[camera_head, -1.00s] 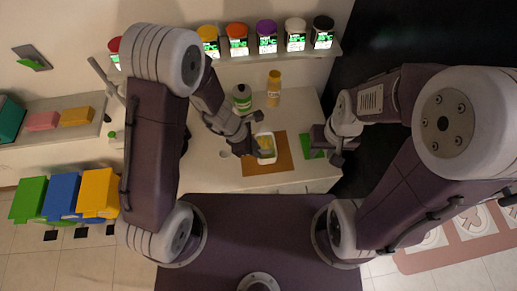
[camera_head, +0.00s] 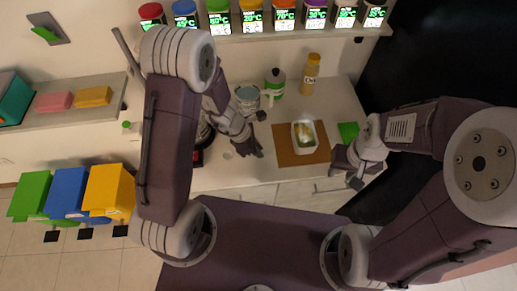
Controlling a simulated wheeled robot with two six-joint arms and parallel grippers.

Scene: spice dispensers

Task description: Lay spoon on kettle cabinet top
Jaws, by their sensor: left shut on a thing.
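My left gripper (camera_head: 250,148) is over the light counter top (camera_head: 232,178), left of the brown mat. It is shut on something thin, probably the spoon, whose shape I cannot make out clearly. A white tray (camera_head: 295,146) with yellowish contents lies on the brown mat (camera_head: 287,158). My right gripper (camera_head: 345,178) is open and empty near the counter's right front edge. A dark appliance with a red part (camera_head: 198,157), possibly the kettle, is mostly hidden behind my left arm.
A pale blue cup (camera_head: 247,98), a green-labelled bottle (camera_head: 275,83) and a yellow bottle (camera_head: 310,76) stand at the back. A green pad (camera_head: 348,130) lies right of the tray. Several dispensers line the shelf (camera_head: 280,36) above. Colored bins (camera_head: 108,190) are at left.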

